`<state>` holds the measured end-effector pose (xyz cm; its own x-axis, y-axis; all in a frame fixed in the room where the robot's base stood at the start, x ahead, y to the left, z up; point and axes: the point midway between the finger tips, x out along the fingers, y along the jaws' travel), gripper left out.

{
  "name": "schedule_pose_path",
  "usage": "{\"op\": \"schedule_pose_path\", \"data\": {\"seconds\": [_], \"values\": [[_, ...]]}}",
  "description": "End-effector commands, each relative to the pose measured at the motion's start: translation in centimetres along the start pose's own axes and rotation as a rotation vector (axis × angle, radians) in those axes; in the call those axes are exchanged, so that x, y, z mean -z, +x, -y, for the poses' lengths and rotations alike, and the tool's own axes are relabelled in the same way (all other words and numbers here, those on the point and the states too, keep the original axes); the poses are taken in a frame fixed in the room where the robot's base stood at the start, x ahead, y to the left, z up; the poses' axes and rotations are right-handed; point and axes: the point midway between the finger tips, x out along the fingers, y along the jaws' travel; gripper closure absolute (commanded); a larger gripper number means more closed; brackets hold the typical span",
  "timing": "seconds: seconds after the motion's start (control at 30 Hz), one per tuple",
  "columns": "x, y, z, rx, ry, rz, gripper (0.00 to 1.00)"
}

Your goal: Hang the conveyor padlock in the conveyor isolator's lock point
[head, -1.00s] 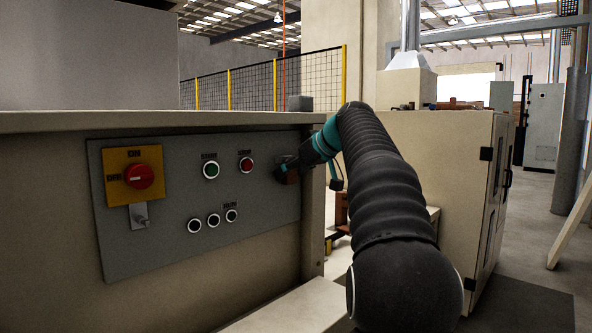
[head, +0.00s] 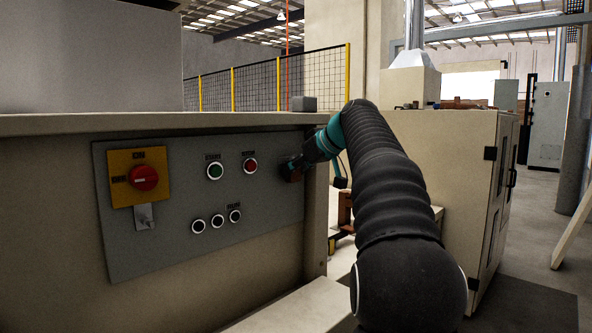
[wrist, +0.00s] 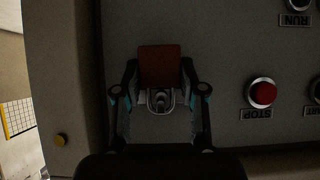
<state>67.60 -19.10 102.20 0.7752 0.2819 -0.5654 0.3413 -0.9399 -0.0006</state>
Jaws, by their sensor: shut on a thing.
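The conveyor isolator is a red rotary knob (head: 144,178) on a yellow plate (head: 122,159) marked ON above and, at left, what looks like OFF. The lock point, a metal tab (head: 145,217), sticks out just below the plate. My gripper (head: 292,168) is at the panel's right end, well to the right of the isolator. In the wrist view, my gripper (wrist: 160,98) is shut on the red-brown padlock (wrist: 160,66). A metal loop shows between the fingers, below the body. In the head view the padlock is small and dark. The isolator is outside the wrist view.
A ledge (head: 150,124) overhangs the panel. A beige cabinet (head: 455,180) stands at right.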

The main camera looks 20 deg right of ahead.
Motion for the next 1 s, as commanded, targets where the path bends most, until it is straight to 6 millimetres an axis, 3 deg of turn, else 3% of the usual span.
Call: {"op": "schedule_pose_path", "data": {"seconds": [1.0], "values": [[-0.7, -1.8, 0.0, -0.001, -0.001, -0.001, 1.0]]}}
